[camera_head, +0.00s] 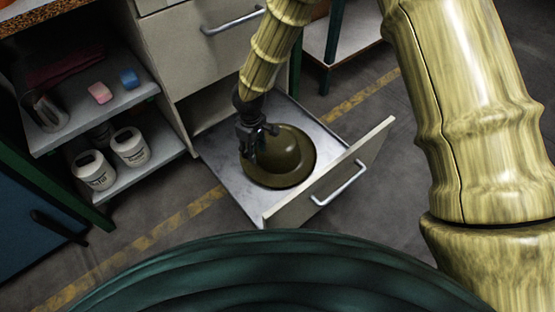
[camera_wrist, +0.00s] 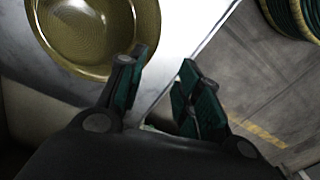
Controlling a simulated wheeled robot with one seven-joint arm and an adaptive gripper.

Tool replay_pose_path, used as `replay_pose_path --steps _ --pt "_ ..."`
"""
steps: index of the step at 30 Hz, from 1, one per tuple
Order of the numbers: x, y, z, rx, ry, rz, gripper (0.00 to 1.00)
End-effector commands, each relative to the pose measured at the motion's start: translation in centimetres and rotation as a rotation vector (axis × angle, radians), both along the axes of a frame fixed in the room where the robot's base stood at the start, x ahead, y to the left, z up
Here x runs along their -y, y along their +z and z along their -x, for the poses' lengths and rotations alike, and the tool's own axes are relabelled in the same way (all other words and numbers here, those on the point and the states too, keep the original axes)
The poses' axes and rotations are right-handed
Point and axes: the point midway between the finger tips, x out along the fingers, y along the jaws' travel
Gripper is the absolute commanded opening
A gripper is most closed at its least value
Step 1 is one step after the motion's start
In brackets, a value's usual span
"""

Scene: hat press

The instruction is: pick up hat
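A dark olive, shiny round hat (camera_head: 287,152) with a wide brim lies in an open drawer (camera_head: 222,168) with a light metal bottom. My gripper (camera_head: 258,140) is over the left part of the hat in the head view and hides some of its brim and crown. In the wrist view the hat (camera_wrist: 98,28) is at the upper left, and my gripper (camera_wrist: 162,75) has its two green-padded fingers apart with nothing between them. The left finger's tip is near the brim's edge; I cannot tell whether it touches. The gap between the fingers lies beside the brim.
The drawer front (camera_head: 335,175) with a metal handle (camera_head: 340,184) stands up at the lower right. A closed drawer (camera_head: 205,55) is above. Shelves at left hold white canisters (camera_head: 130,147), a pink block (camera_head: 100,92) and a blue block (camera_head: 129,79).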

Motion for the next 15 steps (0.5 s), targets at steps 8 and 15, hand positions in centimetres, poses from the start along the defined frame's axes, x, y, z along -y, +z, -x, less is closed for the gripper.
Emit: replay_pose_path --steps 8,15 --pt "-0.2 -6.2 -0.6 0.012 0.012 0.009 0.34" --pt "-0.4 -8.1 -0.8 0.015 0.016 0.013 0.34"
